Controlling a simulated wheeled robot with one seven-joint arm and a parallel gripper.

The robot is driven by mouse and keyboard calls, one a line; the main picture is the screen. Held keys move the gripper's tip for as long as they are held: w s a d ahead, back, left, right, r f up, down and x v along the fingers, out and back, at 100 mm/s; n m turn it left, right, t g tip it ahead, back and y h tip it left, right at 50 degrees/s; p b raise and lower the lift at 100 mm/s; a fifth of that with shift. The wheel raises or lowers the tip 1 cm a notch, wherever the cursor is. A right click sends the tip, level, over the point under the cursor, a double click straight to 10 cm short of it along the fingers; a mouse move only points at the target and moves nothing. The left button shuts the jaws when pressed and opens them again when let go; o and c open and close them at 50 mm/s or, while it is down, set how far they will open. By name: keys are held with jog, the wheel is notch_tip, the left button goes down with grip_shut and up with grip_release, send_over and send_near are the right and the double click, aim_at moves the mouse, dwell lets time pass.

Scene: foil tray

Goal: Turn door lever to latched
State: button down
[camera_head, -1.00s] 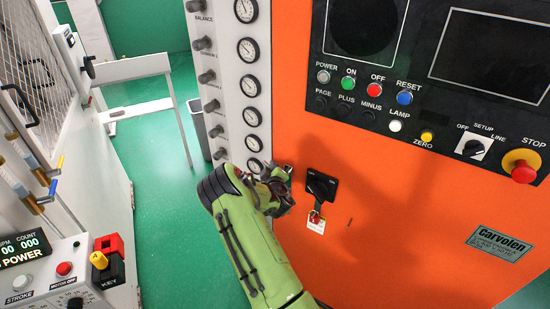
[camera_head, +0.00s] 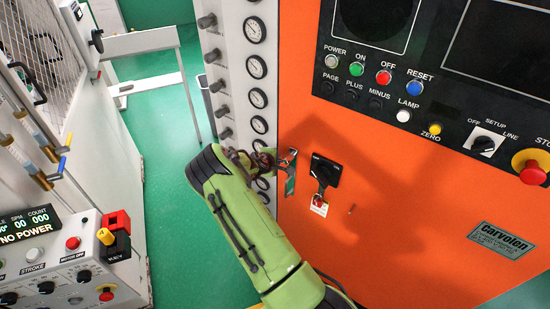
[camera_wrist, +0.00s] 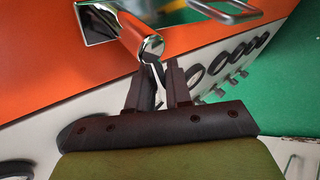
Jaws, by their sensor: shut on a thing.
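The door lever is a shiny chrome handle on a chrome plate (camera_head: 291,172) at the left edge of the orange cabinet door. In the wrist view the lever (camera_wrist: 140,38) juts from its plate (camera_wrist: 94,24), and its rounded end is at my fingers. My gripper (camera_wrist: 160,72) is shut on the lever near that end. In the head view my gripper (camera_head: 268,160) is just left of the plate, and my wrist and fingers hide most of the lever.
A black lock with a hanging key (camera_head: 324,172) is right of the lever. A white panel of gauges and knobs (camera_head: 256,67) stands behind my gripper. A control console (camera_head: 70,262) is at lower left. Green floor (camera_head: 176,225) lies open between.

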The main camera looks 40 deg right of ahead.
jog(key=shift+s+d+f+n+g+h+b, duration=0.15)
jog(key=shift+f+n+g+b, duration=0.15)
jog(key=shift+g, duration=0.15)
jog(key=shift+s+a+f+n+g+h+b, duration=0.15)
jog(key=shift+n+g, duration=0.15)
jog(key=shift+g, duration=0.15)
jog(key=shift+d, duration=0.15)
jog(key=c, duration=1.1)
grip_release()
jog(key=v, duration=1.5)
jog(key=shift+a+r+b, duration=0.25)
jog(key=shift+a+b, duration=0.1)
